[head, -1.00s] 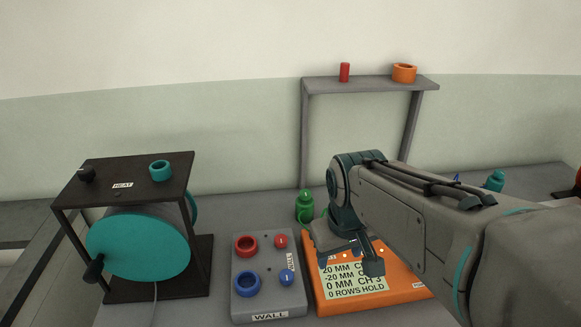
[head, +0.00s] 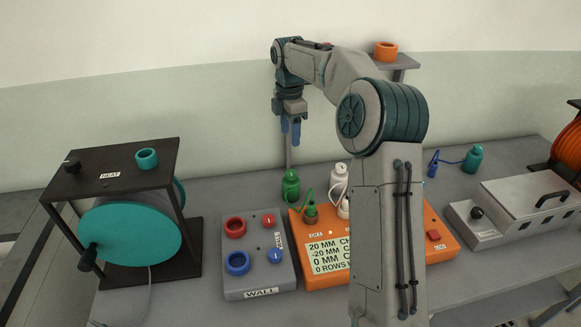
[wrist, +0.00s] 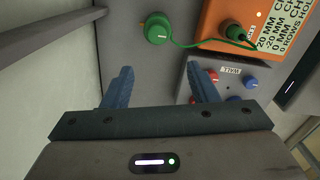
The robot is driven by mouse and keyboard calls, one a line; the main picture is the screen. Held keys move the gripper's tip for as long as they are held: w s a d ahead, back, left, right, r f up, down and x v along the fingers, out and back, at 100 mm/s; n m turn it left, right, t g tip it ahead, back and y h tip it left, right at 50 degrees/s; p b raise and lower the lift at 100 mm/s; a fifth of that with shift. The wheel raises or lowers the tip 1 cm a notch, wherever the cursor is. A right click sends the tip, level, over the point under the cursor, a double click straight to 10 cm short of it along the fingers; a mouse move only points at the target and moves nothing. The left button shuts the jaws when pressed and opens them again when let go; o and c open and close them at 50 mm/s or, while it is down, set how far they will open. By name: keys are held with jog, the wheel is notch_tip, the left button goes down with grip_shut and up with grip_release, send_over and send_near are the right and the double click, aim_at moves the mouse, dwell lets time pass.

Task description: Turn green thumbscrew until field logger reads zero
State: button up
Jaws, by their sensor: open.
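The green thumbscrew (head: 290,187) stands upright on the bench behind the logger's left end. A green cord runs from it to a dark green plug (head: 310,212) on the logger. In the wrist view the thumbscrew (wrist: 157,28) lies ahead of the fingers. The field logger (head: 316,282) is an orange box; its screen (head: 328,256) shows 20 MM, -20 MM, 0 MM and 0 ROWS, with line ends hidden by my arm. My gripper (head: 290,130) points down, open and empty, above the thumbscrew and apart from it. In the wrist view it (wrist: 160,82) also shows nothing between its fingers.
A grey WALL box (head: 259,283) with red and blue knobs and rings stands left of the logger. A teal reel in a black frame (head: 188,209) is further left. A white bottle-shaped piece (head: 340,175) stands right of the thumbscrew. A shelf (head: 405,62) rises behind my arm.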

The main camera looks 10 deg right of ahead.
aim_at(291, 172)
jog(key=f, duration=1.4)
jog(key=shift+w+d, duration=0.15)
jog(key=shift+w, duration=0.15)
jog(key=c, duration=1)
